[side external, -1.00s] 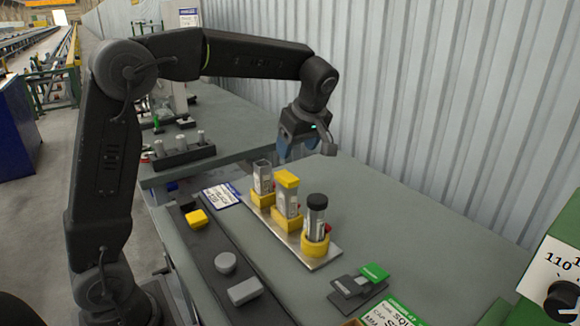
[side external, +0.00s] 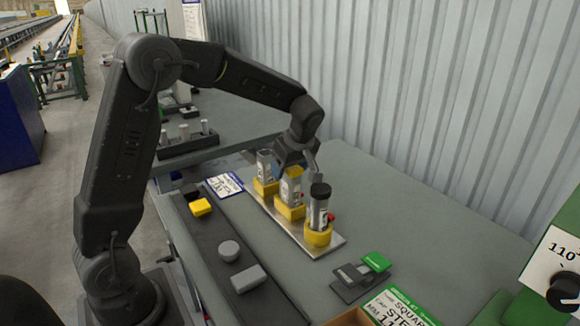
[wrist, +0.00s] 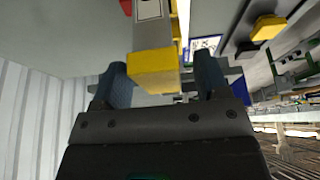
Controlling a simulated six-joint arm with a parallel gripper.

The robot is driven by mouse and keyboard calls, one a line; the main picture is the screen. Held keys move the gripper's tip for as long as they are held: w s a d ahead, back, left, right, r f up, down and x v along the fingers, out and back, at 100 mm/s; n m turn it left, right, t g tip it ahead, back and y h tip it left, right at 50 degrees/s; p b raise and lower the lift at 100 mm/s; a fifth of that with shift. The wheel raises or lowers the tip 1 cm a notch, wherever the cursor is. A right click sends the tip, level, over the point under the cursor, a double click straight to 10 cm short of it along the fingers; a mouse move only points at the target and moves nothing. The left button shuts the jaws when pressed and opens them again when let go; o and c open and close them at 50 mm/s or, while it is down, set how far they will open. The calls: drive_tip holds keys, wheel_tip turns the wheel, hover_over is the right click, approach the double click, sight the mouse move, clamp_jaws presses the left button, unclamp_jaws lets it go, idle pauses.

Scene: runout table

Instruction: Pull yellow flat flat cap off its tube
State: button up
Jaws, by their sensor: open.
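The yellow flat cap (side external: 291,171) sits on top of the middle tube (side external: 290,188) of three. That tube stands upright in a yellow holder (side external: 290,211). My gripper (side external: 296,163) is down at the cap in the side external view, partly hiding it. In the wrist view, the yellow cap (wrist: 153,72) lies between the two dark fingers of my gripper (wrist: 160,82). The fingers are open, with a gap visible on each side of the cap. The cap is closer to the left finger.
A black-capped tube (side external: 319,208) stands close in front, and a grey-topped tube (side external: 264,164) close behind, all on one metal plate (side external: 325,246). A dark strip (side external: 215,240) with loose yellow and grey caps lies at left.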

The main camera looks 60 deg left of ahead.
drive_tip(key=shift+c, duration=0.2)
clamp_jaws()
idle(0.6)
drive_tip(key=shift+r, duration=2.55)
idle(0.8)
